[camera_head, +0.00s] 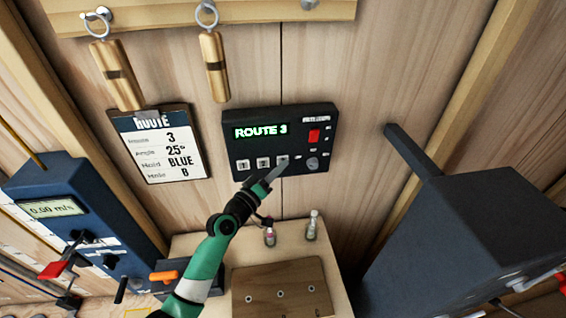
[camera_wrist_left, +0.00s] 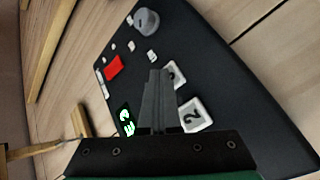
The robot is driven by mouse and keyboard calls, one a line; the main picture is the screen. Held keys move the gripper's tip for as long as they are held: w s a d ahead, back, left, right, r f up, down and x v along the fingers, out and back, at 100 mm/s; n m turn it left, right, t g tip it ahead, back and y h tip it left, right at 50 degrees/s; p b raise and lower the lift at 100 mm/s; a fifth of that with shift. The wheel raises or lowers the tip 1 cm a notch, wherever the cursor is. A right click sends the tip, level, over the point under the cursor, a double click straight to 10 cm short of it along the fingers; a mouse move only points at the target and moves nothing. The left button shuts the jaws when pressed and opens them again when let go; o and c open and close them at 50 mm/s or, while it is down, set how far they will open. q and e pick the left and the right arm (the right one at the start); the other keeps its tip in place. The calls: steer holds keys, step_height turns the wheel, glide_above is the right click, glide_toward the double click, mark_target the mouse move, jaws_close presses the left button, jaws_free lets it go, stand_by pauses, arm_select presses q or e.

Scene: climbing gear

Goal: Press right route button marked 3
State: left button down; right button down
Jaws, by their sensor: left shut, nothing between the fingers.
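A black control panel (camera_head: 325,148) hangs on the wooden wall, with a lit display (camera_head: 261,130) reading ROUTE 3. White square buttons sit in a row below it. The button at the right of that row (camera_head: 283,159) is at my left gripper's tips. In the left wrist view, the button marked 3 (camera_wrist_left: 177,74) is partly hidden behind my shut left gripper (camera_wrist_left: 157,74), and the button marked 2 (camera_wrist_left: 195,115) is clear. In the head view my left gripper (camera_head: 273,174) is shut and empty; I cannot tell whether it touches the button. My right gripper is not in view.
The panel also has a red button (camera_head: 314,136) and a grey knob (camera_head: 312,164). A route card (camera_head: 160,145) reads Route 3. Two hanging wooden cylinders (camera_head: 117,75) are above it. A dark box (camera_head: 460,235) stands at right, and small bottles (camera_head: 312,226) stand below the panel.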

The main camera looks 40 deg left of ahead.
arm_select(q)
steer(key=shift+s+d+r+p, duration=0.15)
steer(key=shift+s+d+p, duration=0.1)
steer(key=shift+p, duration=0.1)
steer(key=shift+s+d, duration=0.25)
steer(key=shift+d, duration=0.1)
steer(key=shift+p, duration=0.3)
steer(key=s+d+p, duration=0.1)
steer(key=d, duration=0.1)
steer(key=s+d+p, duration=0.2)
stand_by(0.9)
